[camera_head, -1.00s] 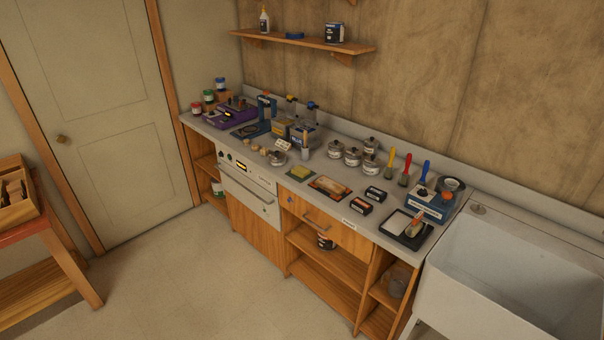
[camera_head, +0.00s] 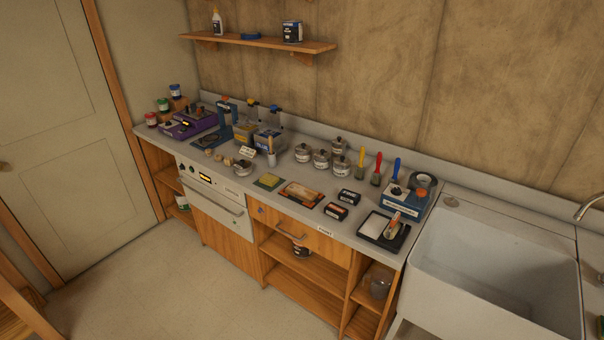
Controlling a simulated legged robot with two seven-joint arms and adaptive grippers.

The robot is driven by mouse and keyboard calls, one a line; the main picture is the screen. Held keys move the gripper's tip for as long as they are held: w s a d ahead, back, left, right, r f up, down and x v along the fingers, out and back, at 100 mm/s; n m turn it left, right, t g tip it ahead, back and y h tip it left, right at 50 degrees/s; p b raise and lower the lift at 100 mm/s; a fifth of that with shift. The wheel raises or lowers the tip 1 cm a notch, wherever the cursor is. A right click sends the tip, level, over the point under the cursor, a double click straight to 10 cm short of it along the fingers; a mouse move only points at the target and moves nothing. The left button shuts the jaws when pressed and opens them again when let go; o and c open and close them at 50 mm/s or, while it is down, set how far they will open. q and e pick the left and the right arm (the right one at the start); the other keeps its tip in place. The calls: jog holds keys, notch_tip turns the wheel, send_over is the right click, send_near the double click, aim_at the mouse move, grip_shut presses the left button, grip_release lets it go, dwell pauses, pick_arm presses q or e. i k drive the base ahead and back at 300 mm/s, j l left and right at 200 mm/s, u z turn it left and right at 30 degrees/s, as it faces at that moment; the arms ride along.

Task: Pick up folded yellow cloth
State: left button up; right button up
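The folded yellow cloth (camera_head: 269,179) lies flat on the grey counter, near its front edge. It seems to rest on a darker green mat. It is small in the view, and its folds are hard to make out. An orange-brown item on a dark mat (camera_head: 302,194) lies just to its right, and a small metal pot (camera_head: 242,168) stands to its left. Nothing covers the cloth. Neither of my grippers shows in the head view.
The counter (camera_head: 217,171) is crowded: jars and a purple device at left, lidded pots (camera_head: 321,158) behind, upright colored-handled tools (camera_head: 376,168) and a black tray (camera_head: 384,229) at right. A white sink (camera_head: 495,260) adjoins. The floor (camera_head: 150,265) in front is open.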

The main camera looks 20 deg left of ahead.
aim_at(271, 180)
jog(key=i+j+z, duration=0.25)
jog(key=i+j, duration=0.15)
jog(key=j, duration=0.25)
jog(key=i+j+z, duration=0.1)
jog(key=j, duration=0.3)
jog(key=i+j+z, duration=0.1)
jog(key=j, duration=0.25)
jog(key=i+j+z, duration=0.15)
jog(key=j, duration=0.25)
jog(key=i+j+z, duration=0.1)
jog(key=j, duration=0.3)
jog(key=i, duration=0.1)
